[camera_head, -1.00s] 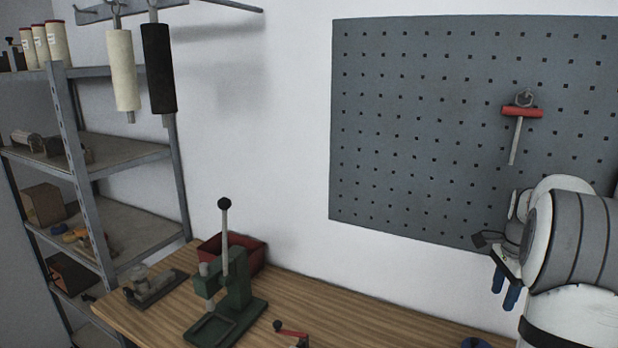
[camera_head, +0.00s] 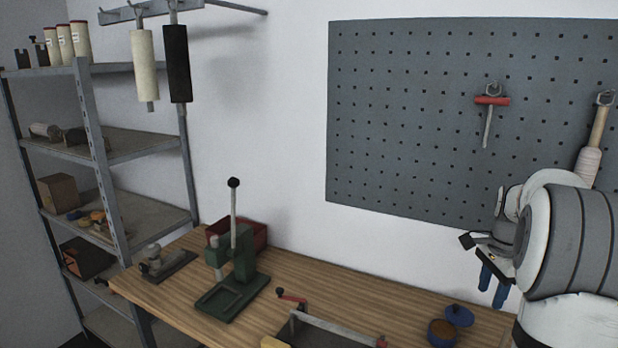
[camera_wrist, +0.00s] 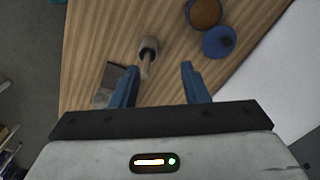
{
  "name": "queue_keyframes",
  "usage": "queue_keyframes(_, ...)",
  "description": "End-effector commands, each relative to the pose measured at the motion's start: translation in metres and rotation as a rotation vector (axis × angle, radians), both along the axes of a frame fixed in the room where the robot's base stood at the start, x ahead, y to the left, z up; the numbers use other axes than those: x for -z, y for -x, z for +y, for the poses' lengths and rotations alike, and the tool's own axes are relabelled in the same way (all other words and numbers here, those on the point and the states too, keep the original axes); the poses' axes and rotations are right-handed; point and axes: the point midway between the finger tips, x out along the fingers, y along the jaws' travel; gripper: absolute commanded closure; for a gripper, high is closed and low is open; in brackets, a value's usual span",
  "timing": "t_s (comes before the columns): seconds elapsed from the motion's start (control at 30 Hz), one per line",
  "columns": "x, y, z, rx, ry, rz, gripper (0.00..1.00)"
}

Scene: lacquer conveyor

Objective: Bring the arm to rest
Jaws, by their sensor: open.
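My gripper (camera_head: 492,284) is at the right of the head view, up in the air above the right part of the wooden workbench (camera_head: 300,279). Its two blue fingers point down, apart and with nothing between them. In the wrist view the gripper (camera_wrist: 158,88) is open over the bench top. A wooden-handled tool with a grey end (camera_wrist: 148,50) lies on the bench beyond the fingers. My arm hides part of the bench's right end in the head view.
A green press (camera_head: 238,272) and a red bin (camera_head: 250,236) stand on the bench's left part. A round tin (camera_head: 442,333) and its blue lid (camera_head: 459,315) lie below my gripper. A pegboard (camera_head: 420,110) hangs behind. Shelves (camera_head: 130,150) stand at left.

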Motion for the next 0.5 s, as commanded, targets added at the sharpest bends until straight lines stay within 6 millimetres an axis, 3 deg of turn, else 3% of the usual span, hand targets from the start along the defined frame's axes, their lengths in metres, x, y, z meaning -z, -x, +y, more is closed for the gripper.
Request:
queue_keyframes(0.37,0.003,0.03,0.087,-0.369,0.034,-0.043,0.59)
queue_keyframes(0.5,0.013,0.059,0.139,-0.613,0.06,-0.071,0.59)
